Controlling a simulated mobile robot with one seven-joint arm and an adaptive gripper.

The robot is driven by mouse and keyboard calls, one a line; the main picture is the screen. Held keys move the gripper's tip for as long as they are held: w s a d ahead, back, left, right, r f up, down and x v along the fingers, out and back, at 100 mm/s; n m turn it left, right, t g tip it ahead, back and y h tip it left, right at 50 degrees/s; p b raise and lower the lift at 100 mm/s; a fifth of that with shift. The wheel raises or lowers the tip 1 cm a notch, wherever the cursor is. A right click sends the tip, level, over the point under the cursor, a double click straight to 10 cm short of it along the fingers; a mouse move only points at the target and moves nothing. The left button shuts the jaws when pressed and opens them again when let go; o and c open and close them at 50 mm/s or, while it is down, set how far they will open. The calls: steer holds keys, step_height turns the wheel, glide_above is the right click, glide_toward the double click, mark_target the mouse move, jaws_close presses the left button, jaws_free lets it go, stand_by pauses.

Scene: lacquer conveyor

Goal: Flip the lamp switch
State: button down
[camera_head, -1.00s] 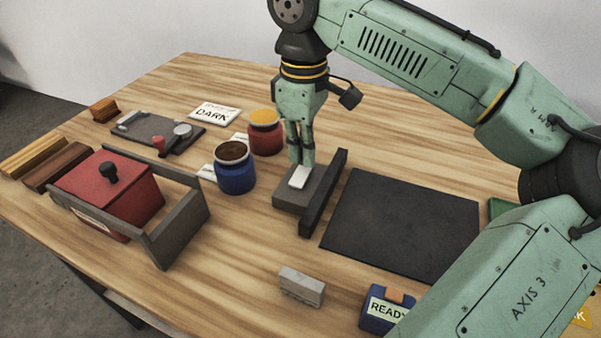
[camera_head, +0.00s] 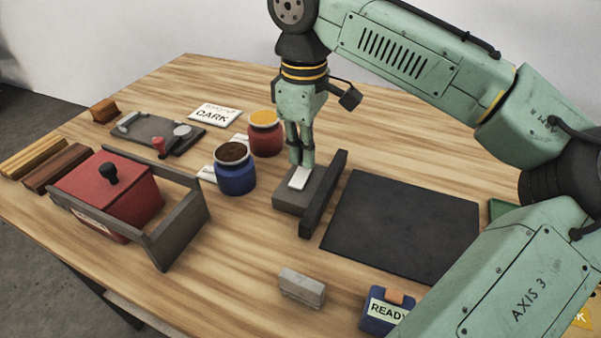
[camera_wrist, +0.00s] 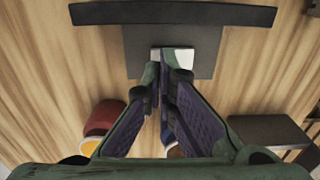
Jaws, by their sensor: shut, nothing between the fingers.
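A grey block (camera_head: 287,201) with a white plate (camera_head: 298,181) on top, which looks like a rocker switch, stands near the middle of the table. A dark upright bar (camera_head: 324,198) runs along its right side. My gripper (camera_head: 302,165) points straight down with its fingers shut and empty, its tips at the far end of the white plate. In the wrist view the fingertips (camera_wrist: 164,70) overlap the near edge of the white plate (camera_wrist: 180,56); whether they touch it I cannot tell. The fingers hide part of the plate. No lamp is clearly recognisable.
A blue jar (camera_head: 235,180) and a red jar (camera_head: 265,140) stand close left of my gripper. A red box (camera_head: 108,195) with a grey frame (camera_head: 180,240) is at left. A flat black mat (camera_head: 405,225) lies at right. A small grey block (camera_head: 301,288) is in front.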

mark_target(303, 171)
steer(key=shift+f+b, duration=0.5)
steer(key=shift+f, duration=0.65)
stand_by(0.4)
step_height(303, 171, up, 7)
steer(key=p, duration=0.7)
stand_by(0.7)
